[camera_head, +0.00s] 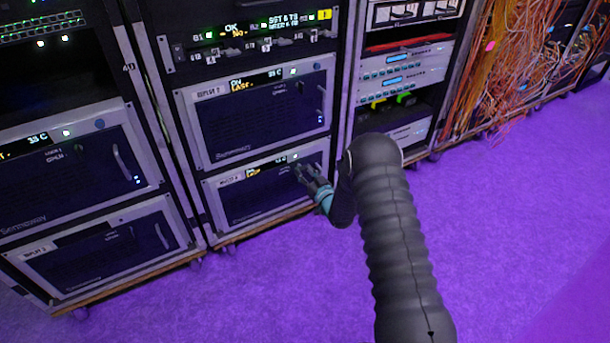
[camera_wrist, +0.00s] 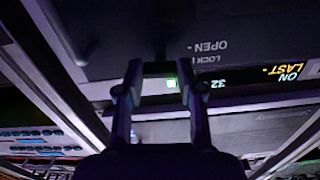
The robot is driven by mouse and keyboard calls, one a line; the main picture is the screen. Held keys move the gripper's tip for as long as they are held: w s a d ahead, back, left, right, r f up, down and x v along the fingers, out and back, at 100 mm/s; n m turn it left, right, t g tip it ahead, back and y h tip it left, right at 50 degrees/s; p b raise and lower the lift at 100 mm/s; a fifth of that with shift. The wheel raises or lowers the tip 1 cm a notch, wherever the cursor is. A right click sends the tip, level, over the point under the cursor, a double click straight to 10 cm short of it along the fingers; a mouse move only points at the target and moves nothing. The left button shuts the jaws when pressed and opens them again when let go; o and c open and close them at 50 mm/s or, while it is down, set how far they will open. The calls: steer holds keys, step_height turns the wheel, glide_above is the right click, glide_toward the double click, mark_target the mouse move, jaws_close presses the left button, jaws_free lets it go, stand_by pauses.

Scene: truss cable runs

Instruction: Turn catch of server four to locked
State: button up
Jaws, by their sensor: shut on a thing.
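My gripper (camera_head: 308,176) is at the right front of the lowest server (camera_head: 255,192) in the middle rack, by its top right corner. In the wrist view, which is upside down, the two fingers (camera_wrist: 160,68) are shut on the dark catch at the server's front. The catch is barely distinguishable between the fingertips, so its angle cannot be told. Printed marks OPEN (camera_wrist: 208,47) and LOCK (camera_wrist: 204,60), the latter partly cut off, stand just right of the fingertips. The server's number is too small to read surely.
Another server (camera_head: 255,110) with a handle sits directly above. A rack with two more servers (camera_head: 100,245) stands at left. Loose orange cables (camera_head: 500,70) hang at the right. The purple floor (camera_head: 510,210) is clear in front.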

steer(key=shift+m+b, duration=4.85)
steer(key=shift+m, duration=3.65)
steer(key=o, duration=1.2)
steer(key=shift+c, duration=0.2)
steer(key=v, duration=1.2)
